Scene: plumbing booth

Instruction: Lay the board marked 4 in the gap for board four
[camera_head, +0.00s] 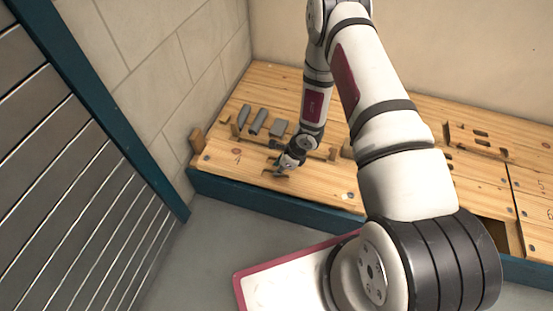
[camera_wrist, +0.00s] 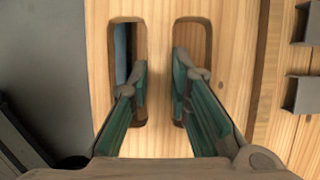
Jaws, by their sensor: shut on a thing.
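A pale wooden board (camera_head: 237,156) with a small dark mark, perhaps a 4, lies at the left front of the wooden deck. Its long edge runs along the blue front beam. My gripper (camera_head: 281,171) is down at this board. In the wrist view, my gripper (camera_wrist: 160,75) has one finger in each of two oblong slots and is shut on the strip of board (camera_wrist: 157,130) between them. I cannot tell whether the board is raised. A dark gap (camera_head: 492,232) shows at the deck's right front, partly hidden by my arm.
Grey parts (camera_head: 257,122) and wooden strips lie on the deck behind the gripper. More slotted boards (camera_head: 475,140) lie at right. A slatted shutter (camera_head: 70,190) stands at left; grey floor (camera_head: 215,245) is in front.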

